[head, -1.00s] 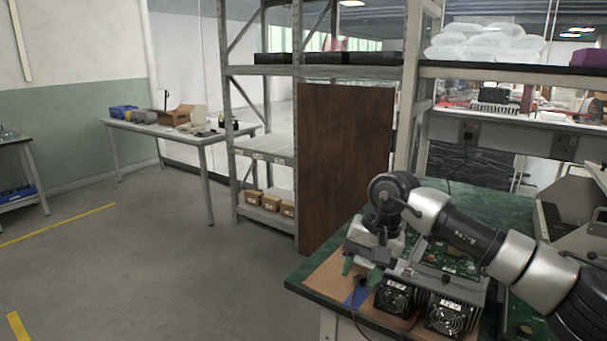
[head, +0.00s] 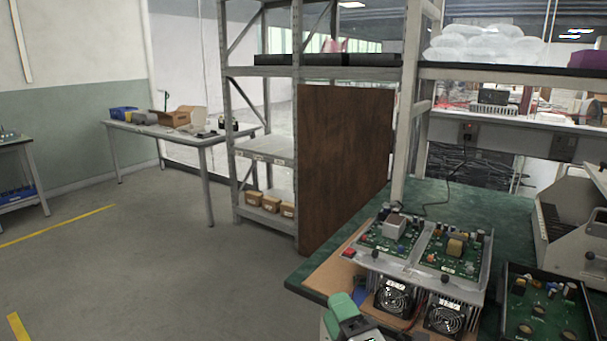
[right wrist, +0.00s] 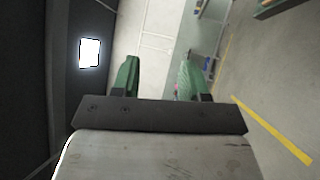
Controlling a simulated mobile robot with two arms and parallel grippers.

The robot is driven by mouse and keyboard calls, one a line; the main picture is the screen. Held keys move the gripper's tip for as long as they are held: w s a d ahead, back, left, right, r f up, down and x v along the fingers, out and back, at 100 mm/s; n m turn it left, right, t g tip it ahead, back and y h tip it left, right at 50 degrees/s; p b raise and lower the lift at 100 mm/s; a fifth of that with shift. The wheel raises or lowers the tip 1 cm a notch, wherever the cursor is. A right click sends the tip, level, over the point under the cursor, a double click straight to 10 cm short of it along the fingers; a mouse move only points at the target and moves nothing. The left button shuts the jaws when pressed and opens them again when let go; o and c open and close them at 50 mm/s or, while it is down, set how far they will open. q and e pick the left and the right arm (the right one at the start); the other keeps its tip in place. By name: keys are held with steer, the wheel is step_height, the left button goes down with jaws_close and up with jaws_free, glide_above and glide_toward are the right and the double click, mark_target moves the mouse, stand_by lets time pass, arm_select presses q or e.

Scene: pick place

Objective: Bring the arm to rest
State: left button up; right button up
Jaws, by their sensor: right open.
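My right gripper (head: 343,312) shows at the bottom of the head view, in front of the near edge of the green-topped workbench (head: 410,194). Only its green fingers and a dark part show there; the rest is cut off by the frame. In the right wrist view its two green fingers (right wrist: 160,78) stand apart with nothing between them. Floor and a distant wall show beyond them. My left gripper is not in view.
A circuit-board unit with two fans (head: 420,262) sits on the bench near the gripper. A black tray with a board (head: 548,318) lies to its right. A brown panel (head: 345,165) and metal shelving (head: 262,72) stand behind.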

steer(key=s+d+f+m+g+h, duration=0.45)
steer(key=d+f+m+h, duration=0.2)
steer(key=f+m, duration=0.35)
steer(key=s+d+f+m+g+h, duration=0.1)
steer(key=s+d+f+m+g, duration=0.25)
steer(key=s, duration=0.35)
steer(key=s+d+f+m+g, duration=0.2)
steer(key=s+f+m+g, duration=0.25)
steer(key=s, duration=0.35)
steer(key=s+d+f+m+g+h, duration=0.1)
steer(key=s+d+f+m+g, duration=0.3)
steer(key=s, duration=0.3)
step_height(320, 180, down, 24)
steer(key=a+n, duration=0.1)
steer(key=a, duration=0.1)
steer(key=s+d+f+g, duration=0.2)
steer(key=s+f, duration=0.8)
steer(key=f, duration=0.4)
arm_select(q)
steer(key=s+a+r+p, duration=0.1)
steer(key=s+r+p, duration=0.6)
steer(key=p, duration=0.5)
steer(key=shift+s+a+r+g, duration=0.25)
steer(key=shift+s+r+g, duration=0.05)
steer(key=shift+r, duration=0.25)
arm_select(e)
steer(key=s+d+r, duration=0.1)
steer(key=s+r, duration=0.6)
steer(key=r, duration=0.1)
steer(key=shift+d+n, duration=0.3)
